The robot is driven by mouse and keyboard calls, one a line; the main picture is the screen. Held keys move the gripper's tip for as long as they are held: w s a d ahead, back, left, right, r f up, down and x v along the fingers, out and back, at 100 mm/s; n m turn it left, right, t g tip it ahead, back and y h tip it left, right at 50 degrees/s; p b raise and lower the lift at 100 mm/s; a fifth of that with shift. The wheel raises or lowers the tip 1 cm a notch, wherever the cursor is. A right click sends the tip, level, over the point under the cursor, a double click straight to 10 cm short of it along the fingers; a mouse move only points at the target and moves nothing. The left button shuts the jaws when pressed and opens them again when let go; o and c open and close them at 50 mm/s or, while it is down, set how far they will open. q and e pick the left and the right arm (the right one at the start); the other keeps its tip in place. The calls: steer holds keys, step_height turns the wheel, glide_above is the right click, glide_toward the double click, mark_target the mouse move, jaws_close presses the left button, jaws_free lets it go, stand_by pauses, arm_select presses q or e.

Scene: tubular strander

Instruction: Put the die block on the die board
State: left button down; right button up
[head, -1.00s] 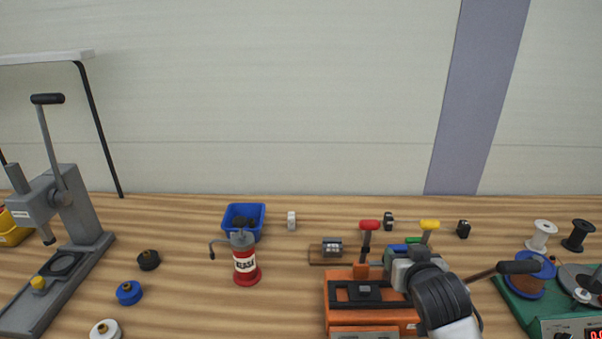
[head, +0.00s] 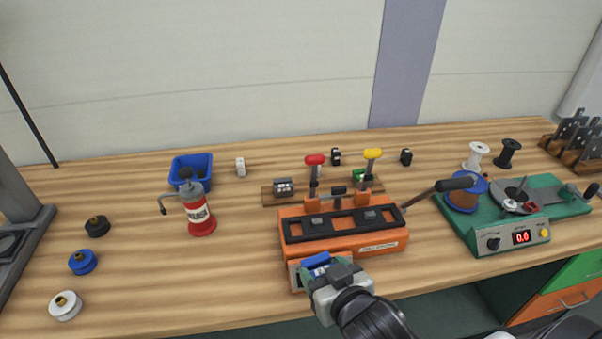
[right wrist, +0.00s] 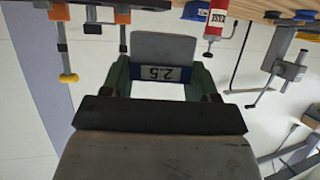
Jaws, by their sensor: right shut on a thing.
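My right gripper (head: 326,270) is shut on a blue and grey die block (head: 316,261), in front of the orange machine. In the right wrist view the die block (right wrist: 145,72) sits between the green fingers, and its label reads 2.5. The die board (head: 269,198) is a low wooden board behind the orange machine. A grey block (head: 284,187) stands on its left part, and a green block (head: 360,175) shows at its right part. The machine and its levers hide the board's middle. My left gripper is not in view.
The orange machine (head: 345,249) has upright red (head: 315,160) and yellow (head: 373,154) lever handles and a black-gripped bar (head: 455,184) at its right. A grease can (head: 199,212) and a blue bin (head: 192,170) stand left. A green winder (head: 490,222) stands right.

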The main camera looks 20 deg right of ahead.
steer(key=w+d+r+m+h, duration=0.2)
steer(key=w+d+r, duration=0.3)
steer(key=w+d, duration=0.8)
steer(key=shift+w+r+m+h, duration=0.15)
steer(key=shift+m+h, duration=0.25)
steer(key=shift+h, duration=0.2)
step_height(320, 180, down, 5)
steer(key=shift+f, duration=0.1)
step_height(320, 180, down, 4)
steer(key=shift+f+p, duration=0.1)
steer(key=shift+p, duration=0.5)
steer(key=shift+f, duration=0.15)
